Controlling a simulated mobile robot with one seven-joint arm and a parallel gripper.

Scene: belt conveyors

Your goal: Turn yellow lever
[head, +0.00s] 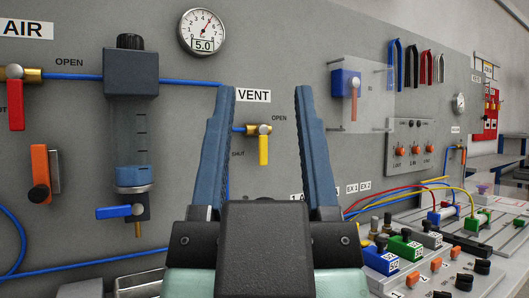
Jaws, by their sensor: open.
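The yellow lever (263,150) hangs straight down from a brass valve (252,130) on the grey panel, just under the VENT label (253,96). OPEN is printed to its upper right and SHUT to its lower left. My gripper (266,92) is open and empty, its two blue fingers pointing up and forward. In the head view the lever appears between the fingers, nearer the left one. The lever looks to be beyond the fingers, and I see no contact. The left finger covers part of the blue tube near the valve.
A filter unit (131,75) with a blue lever (121,212) juts out on the left. A red lever (16,105) and an orange handle (41,172) are further left. A gauge (202,32) is above. A clear plate (376,95) and a bench with coloured valve blocks (381,258) are on the right.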

